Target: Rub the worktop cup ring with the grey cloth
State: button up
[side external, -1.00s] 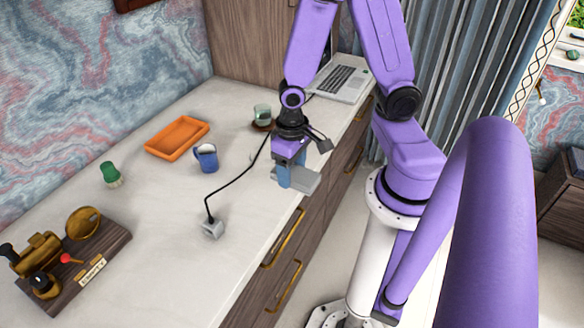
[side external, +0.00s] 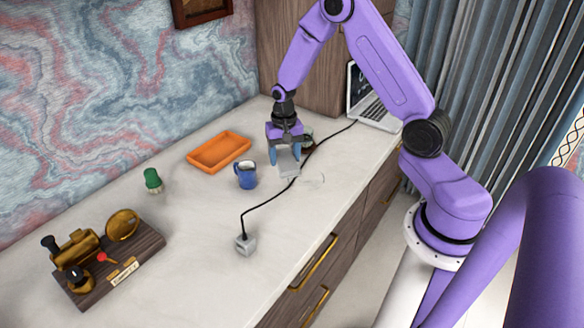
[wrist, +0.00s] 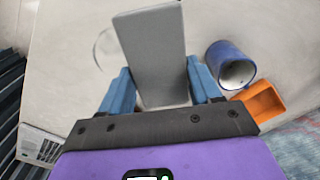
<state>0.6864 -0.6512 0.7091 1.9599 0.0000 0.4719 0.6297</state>
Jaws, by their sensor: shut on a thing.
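My gripper (side external: 286,158) points down over the worktop (side external: 205,225), its blue fingers shut on the grey cloth (side external: 288,168). The cloth looks like a flat, stiff grey slab; in the wrist view it (wrist: 155,50) sticks out between the fingers (wrist: 160,92). It is low over the worktop, but I cannot tell whether it touches. The cup ring (side external: 314,178) is a faint curved mark just right of the cloth in the side view. In the wrist view the ring (wrist: 97,50) shows left of the cloth, which may hide part of it.
A blue mug (side external: 246,176) stands close left of my gripper, with an orange tray (side external: 220,152) behind. A glass (side external: 308,138) is partly hidden behind my gripper. A black cable runs past the cloth to a grey block (side external: 245,244). A laptop (side external: 372,100) stands at the back right.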

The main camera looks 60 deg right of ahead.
aim_at(320, 181)
jog(key=w+d+f+m, duration=0.1)
jog(key=w+d+m, duration=0.15)
jog(key=d, duration=0.35)
jog(key=shift+n, duration=0.25)
jog(key=shift+w+a+f, duration=0.1)
jog(key=shift+w+f, duration=0.15)
jog(key=shift+f, duration=1.4)
jog(key=shift+w+f, duration=0.2)
jog(key=shift+f, duration=1.45)
notch_tip(320, 181, down, 2)
jog(key=shift+s+f, duration=0.1)
jog(key=shift+s, duration=0.8)
jog(key=shift+c, duration=0.5)
jog(key=shift+s, duration=4.15)
jog(key=shift+s+d, duration=0.3)
jog(key=shift+d, duration=0.55)
jog(key=shift+w, duration=5.35)
jog(key=shift+d, duration=0.7)
jog(key=shift+s, duration=5.25)
notch_tip(320, 181, up, 8)
jog(key=shift+r, duration=0.25)
